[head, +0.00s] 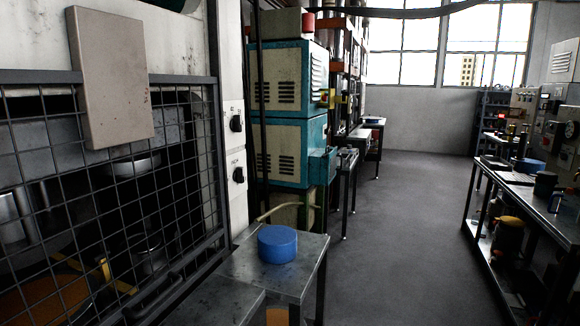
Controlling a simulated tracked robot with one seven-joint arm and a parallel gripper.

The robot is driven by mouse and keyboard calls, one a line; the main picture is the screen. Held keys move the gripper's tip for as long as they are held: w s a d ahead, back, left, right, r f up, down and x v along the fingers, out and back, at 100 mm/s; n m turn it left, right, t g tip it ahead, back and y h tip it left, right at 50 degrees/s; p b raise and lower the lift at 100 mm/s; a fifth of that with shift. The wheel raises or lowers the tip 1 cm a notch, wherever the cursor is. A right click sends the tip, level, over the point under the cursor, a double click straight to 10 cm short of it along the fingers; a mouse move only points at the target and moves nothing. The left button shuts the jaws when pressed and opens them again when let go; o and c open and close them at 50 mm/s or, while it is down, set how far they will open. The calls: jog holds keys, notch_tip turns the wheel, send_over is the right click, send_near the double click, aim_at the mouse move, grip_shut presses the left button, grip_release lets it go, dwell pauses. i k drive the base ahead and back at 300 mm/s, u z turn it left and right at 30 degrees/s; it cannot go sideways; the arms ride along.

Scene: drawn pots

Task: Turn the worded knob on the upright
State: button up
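A narrow white upright panel (231,146) stands at the right end of the wire-mesh guard. It carries two black knobs, an upper knob (236,123) and a lower knob (239,175). Small dark marks, perhaps lettering, show above each knob, but they are too small to read. I cannot tell which knob is the worded one. My gripper is not in view.
The mesh guard (110,190) with a grey box (110,77) fills the left. A metal table (301,277) bearing a blue round block (277,244) stands below the panel. A loaded bench (530,200) is at right. The floor (410,230) between is clear.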

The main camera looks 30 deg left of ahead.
aim_at(238, 176)
jog(key=u, duration=0.15)
jog(key=i, duration=1.1)
jog(key=u, duration=0.7)
jog(key=i, duration=0.9)
jog(key=u, duration=0.35)
jog(key=k, duration=0.75)
jog(key=u, duration=0.2)
jog(key=i, duration=0.75)
jog(key=z, duration=0.1)
